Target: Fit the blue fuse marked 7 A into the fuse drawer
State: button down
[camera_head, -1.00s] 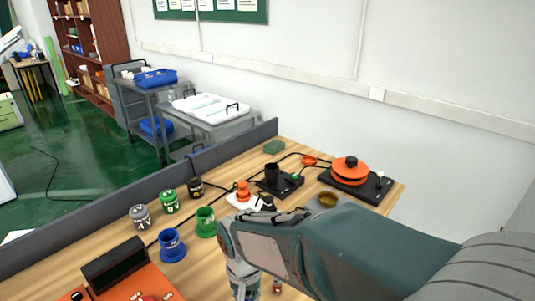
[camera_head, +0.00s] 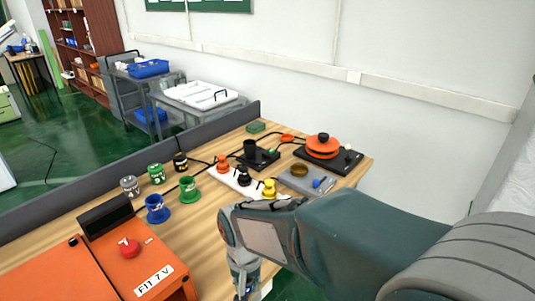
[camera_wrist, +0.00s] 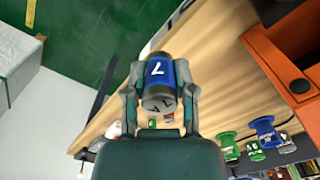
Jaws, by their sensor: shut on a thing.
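My gripper (camera_wrist: 160,85) is shut on a fuse (camera_wrist: 157,73) with a blue band marked 7 and grey ends. One finger presses on each side of it. In the head view my gripper (camera_head: 245,284) points down by the table's front edge, and the fuse is mostly hidden there. The orange machine (camera_head: 90,272) stands at the lower left, with a label (camera_head: 154,280) that seems to read FIT 7 V and a red knob (camera_head: 129,248). It also shows at the right of the wrist view (camera_wrist: 297,32). I cannot make out an open fuse drawer.
Blue (camera_head: 157,209) and green (camera_head: 189,190) spools and several small marked cylinders stand left of the middle. A white strip with orange, black and yellow pieces (camera_head: 269,189) lies behind my arm. Black and grey stations stand at the back. A grey partition (camera_head: 90,190) edges the table.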

jog(key=w+d+f, duration=1.5)
jog(key=w+d, duration=0.3)
jog(key=d, duration=0.1)
jog(key=shift+w+d+f, duration=0.15)
jog(key=shift+w+f, duration=0.05)
jog(key=shift+f, duration=0.05)
jog(key=shift+d, duration=0.1)
